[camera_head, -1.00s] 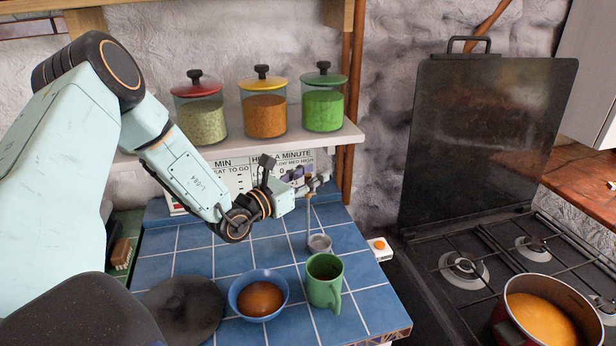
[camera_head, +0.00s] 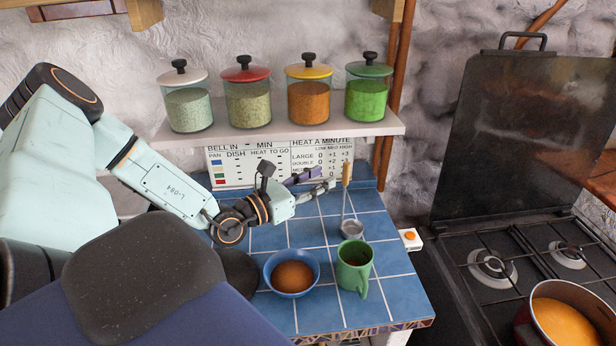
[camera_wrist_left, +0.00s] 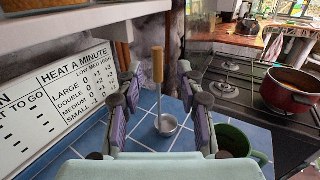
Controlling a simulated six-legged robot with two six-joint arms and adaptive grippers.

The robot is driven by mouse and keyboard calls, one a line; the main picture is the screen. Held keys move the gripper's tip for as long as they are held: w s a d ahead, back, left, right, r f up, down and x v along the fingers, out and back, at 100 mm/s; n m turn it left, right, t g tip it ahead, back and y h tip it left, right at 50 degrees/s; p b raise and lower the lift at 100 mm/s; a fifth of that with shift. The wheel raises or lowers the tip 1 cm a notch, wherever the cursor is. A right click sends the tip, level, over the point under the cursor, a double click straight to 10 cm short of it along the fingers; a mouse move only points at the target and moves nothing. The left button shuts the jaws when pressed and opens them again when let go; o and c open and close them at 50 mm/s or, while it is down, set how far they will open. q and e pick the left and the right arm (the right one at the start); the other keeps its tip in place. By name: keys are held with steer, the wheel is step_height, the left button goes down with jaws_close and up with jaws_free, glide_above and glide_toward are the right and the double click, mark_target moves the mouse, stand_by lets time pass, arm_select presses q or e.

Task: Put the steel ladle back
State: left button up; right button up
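The steel ladle (camera_head: 351,228) stands upright above the blue tiles, its bowl low and its wooden handle (camera_head: 347,174) up. What supports it cannot be told. In the left wrist view the ladle (camera_wrist_left: 166,125) shows whole, beyond and between my fingers. My left gripper (camera_head: 328,183) is just left of the handle in the head view, its fingers apart and empty. In the left wrist view the gripper (camera_wrist_left: 160,93) has purple-padded fingers spread wide on both sides of the handle, without visible contact. My right gripper is not in view.
A green mug (camera_head: 355,267) and a blue bowl (camera_head: 291,272) stand in front of the ladle. A shelf (camera_head: 280,133) with several jars hangs above. A printed chart (camera_head: 240,166) is behind my gripper. The stove with a red pot (camera_head: 562,322) is at right.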

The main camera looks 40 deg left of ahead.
arm_select(q)
steer(key=s+d+f+m+g+h+p, duration=0.1)
steer(key=s+d+f+m+g+h, duration=0.3)
steer(key=s+d+f+m+g, duration=0.35)
steer(key=s+d+f+m+g+h, duration=0.35)
steer(key=s+d+m+g, duration=0.2)
steer(key=s+d, duration=0.4)
steer(key=s+f+m+g+y, duration=0.2)
steer(key=s+f+m+y, duration=0.2)
steer(key=s+m, duration=0.3)
steer(key=s+f+m+g+y, duration=0.3)
steer(key=s+f+m+y, duration=0.2)
steer(key=m, duration=0.8)
steer(key=shift+s+f+y, duration=0.25)
steer(key=shift+s+y, duration=0.5)
steer(key=shift+s, duration=0.1)
steer(key=shift+f, duration=0.1)
